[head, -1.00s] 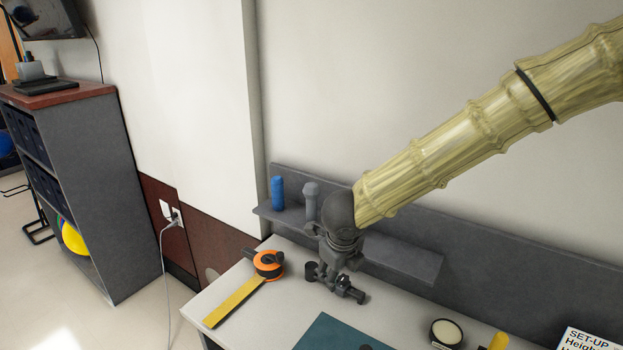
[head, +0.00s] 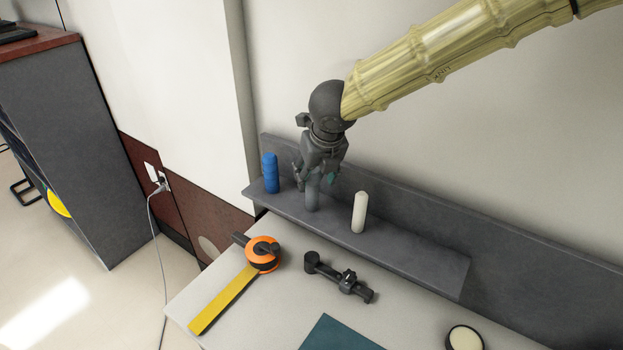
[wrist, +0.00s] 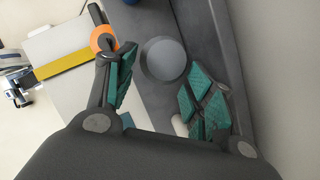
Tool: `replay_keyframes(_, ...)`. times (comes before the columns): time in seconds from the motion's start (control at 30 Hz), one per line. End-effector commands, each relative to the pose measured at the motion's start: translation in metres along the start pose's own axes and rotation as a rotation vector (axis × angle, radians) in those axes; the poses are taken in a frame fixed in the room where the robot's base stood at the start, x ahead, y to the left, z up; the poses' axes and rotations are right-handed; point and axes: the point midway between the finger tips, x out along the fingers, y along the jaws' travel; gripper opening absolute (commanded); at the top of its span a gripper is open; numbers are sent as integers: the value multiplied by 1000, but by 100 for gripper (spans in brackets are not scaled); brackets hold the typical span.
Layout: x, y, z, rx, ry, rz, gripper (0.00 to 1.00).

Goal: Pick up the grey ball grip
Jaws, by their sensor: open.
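The grey ball grip (head: 312,194) stands upright on the grey shelf, between a blue grip and a white grip. In the wrist view its round grey top (wrist: 164,59) shows between the finger pads, seen from above. My gripper (head: 316,184) is above it and pointing down, with the fingers on either side of its upper part in the head view. In the wrist view my gripper (wrist: 160,92) is open, with teal pads apart and a gap on both sides of the ball. The gripper hides the top of the grip in the head view.
The blue grip (head: 271,173) stands left and the white grip (head: 359,212) right on the shelf (head: 420,262). A wall rises close behind. On the table below lie an orange tape tool (head: 262,254), a black clamp-like part (head: 340,277) and a teal mat (head: 335,335).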

Motion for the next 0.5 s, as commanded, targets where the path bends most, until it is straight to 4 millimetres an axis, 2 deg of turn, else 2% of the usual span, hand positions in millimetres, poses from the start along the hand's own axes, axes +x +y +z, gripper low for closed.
replay_keyframes(0.23, 16, 0, 0, -1, 2, 0, 53)
replay_keyframes(0.5, 51, 1, 0, -3, 2, 0, 53)
